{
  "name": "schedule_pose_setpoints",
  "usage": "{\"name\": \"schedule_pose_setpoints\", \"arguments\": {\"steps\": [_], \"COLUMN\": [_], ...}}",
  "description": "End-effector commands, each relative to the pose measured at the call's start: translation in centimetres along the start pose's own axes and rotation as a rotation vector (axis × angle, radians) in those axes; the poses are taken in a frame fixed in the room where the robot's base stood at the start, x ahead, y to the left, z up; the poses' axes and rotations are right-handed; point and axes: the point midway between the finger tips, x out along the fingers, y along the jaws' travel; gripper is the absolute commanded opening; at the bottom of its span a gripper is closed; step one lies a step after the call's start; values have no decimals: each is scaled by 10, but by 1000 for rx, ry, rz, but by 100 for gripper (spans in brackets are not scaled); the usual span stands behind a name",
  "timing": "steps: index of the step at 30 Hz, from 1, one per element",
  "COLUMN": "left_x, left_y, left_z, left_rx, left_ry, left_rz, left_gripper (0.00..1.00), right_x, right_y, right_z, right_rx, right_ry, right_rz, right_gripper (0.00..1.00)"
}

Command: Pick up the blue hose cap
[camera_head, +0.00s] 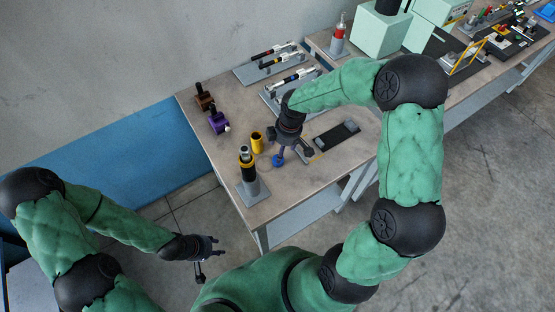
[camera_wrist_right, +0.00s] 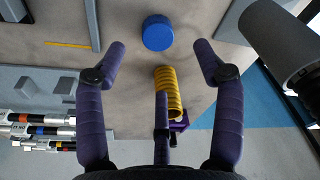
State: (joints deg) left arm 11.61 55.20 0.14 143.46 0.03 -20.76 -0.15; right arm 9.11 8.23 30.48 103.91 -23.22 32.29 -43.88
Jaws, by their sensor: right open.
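The blue hose cap (camera_head: 277,160) lies on the workbench top. In the right wrist view the blue hose cap (camera_wrist_right: 157,33) is a round disc just beyond and between my fingertips, apart from them. My right gripper (camera_head: 289,154) is low over the bench beside the cap, fingers spread. In its wrist view the right gripper (camera_wrist_right: 160,58) is open and empty. A yellow ribbed hose piece (camera_wrist_right: 168,92) shows between the fingers, partly hidden by one. My left gripper (camera_head: 210,247) is off the bench to the lower left, open and empty.
A yellow cylinder (camera_head: 257,142) and a black cylinder on a grey stand (camera_head: 252,190) are left of the cap. Brown (camera_head: 204,97) and purple (camera_head: 218,121) parts stand at the back left. A dark tray (camera_head: 337,136) lies to the right, and grey racks (camera_head: 270,67) stand behind.

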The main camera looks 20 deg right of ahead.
Motion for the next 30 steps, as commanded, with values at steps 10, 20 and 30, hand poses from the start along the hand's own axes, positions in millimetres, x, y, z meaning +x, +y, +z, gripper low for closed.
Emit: {"name": "schedule_pose_setpoints", "arguments": {"steps": [10,20,30], "left_x": [4,10,10], "left_y": [-1,-3,-3], "left_z": [0,-1,-1], "left_rx": [0,0,0], "left_ry": [1,0,0], "left_rz": [0,0,0], "left_gripper": [40,40,40], "right_x": [26,68,74], "right_y": [1,2,2], "right_z": [0,0,0], "right_rx": [1,1,1], "right_ry": [1,1,2], "right_rz": [0,-2,1], "right_gripper": [69,69,58]}}
